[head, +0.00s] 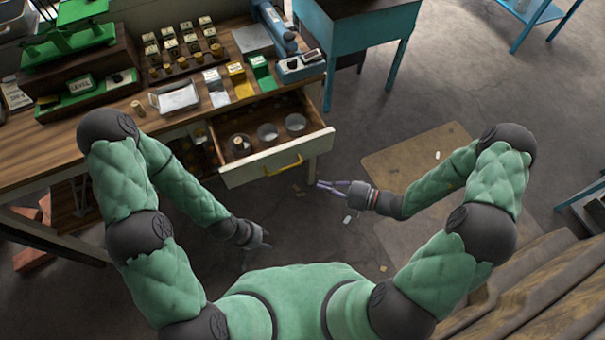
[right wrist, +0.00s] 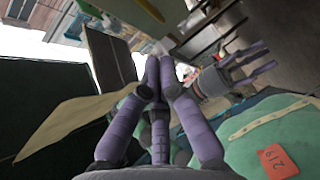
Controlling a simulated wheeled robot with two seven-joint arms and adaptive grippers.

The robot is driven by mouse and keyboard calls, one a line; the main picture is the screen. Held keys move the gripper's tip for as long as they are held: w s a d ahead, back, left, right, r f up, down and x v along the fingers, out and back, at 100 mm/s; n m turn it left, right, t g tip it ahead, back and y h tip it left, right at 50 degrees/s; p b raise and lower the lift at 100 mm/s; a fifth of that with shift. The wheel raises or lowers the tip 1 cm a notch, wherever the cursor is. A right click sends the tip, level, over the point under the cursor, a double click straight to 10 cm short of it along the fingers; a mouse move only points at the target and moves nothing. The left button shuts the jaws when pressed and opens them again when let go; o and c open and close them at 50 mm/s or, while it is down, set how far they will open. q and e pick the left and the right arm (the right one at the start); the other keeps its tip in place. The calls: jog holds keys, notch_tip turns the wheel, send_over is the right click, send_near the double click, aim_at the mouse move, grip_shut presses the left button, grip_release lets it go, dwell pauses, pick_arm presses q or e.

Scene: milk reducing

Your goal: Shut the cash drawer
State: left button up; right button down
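The cash drawer (head: 262,166) is pulled out from the front of the wooden counter in the head view. It has a pale front with a yellow handle (head: 284,167), and several round cups inside. My right gripper (head: 320,185) is to the right of the drawer front and apart from it, pointing left. Its purple fingertips meet with nothing between them in the right wrist view (right wrist: 159,62). My left gripper (head: 266,240) is below the drawer front in the picture, apart from it. Its fingers are spread and empty in the right wrist view (right wrist: 266,67).
The counter (head: 140,125) carries a green scale (head: 68,40), stamps, small colored boxes and a blue device (head: 283,38). A teal table (head: 365,40) stands right of the counter. Small scraps lie on the floor. A brown mat (head: 400,170) lies right of my right gripper.

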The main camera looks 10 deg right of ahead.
jog(key=w+a+f+b, duration=0.1)
jog(key=w+a+b, duration=0.1)
jog(key=w+a, duration=0.4)
jog(key=shift+w+a+f, duration=0.2)
jog(key=shift+f, duration=0.15)
